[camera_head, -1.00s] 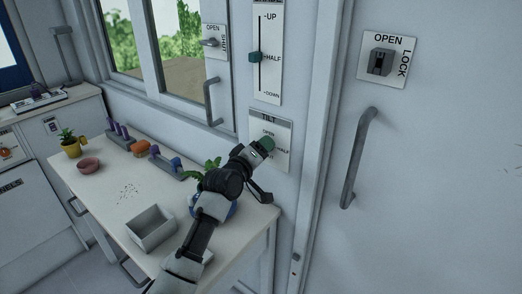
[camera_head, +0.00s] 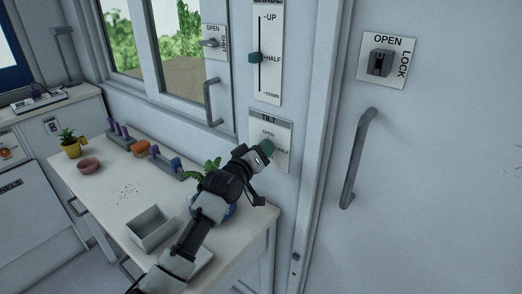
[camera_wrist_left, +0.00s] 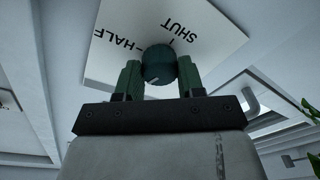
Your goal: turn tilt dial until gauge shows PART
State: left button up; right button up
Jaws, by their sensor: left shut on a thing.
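The tilt dial (camera_wrist_left: 157,62) is a round dark teal knob on a white TILT plate (camera_head: 284,128) on the wall. My left gripper (camera_head: 265,150) is at this plate. In the left wrist view its two green fingers (camera_wrist_left: 158,73) stand on either side of the dial, shut on it. A small pale mark shows on the dial's near lower side. HALF and SHUT are readable on the plate in the wrist view, and OPEN and HALF in the head view. I see no PART label. My gripper hides part of the plate. My right gripper is out of view.
Above is a slider plate (camera_head: 267,85) with UP, HALF and DOWN. A window handle (camera_head: 212,102) is at left, a door handle (camera_head: 358,158) at right. Below, a table holds a palm in a blue pot (camera_head: 226,212), a grey box (camera_head: 151,228) and a pink bowl (camera_head: 88,165).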

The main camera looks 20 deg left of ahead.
pick_arm(q)
jog(key=m+p, duration=0.1)
jog(key=m, duration=0.6)
jog(key=m+h+p, duration=0.1)
jog(key=m, duration=0.6)
jog(key=shift+f+m+h, duration=0.1)
jog(key=shift+m+h, duration=0.2)
jog(key=shift+m, duration=0.1)
jog(key=o, duration=0.9)
jog(key=b+v, duration=0.1)
jog(key=v, duration=1)
jog(key=shift+w, duration=0.1)
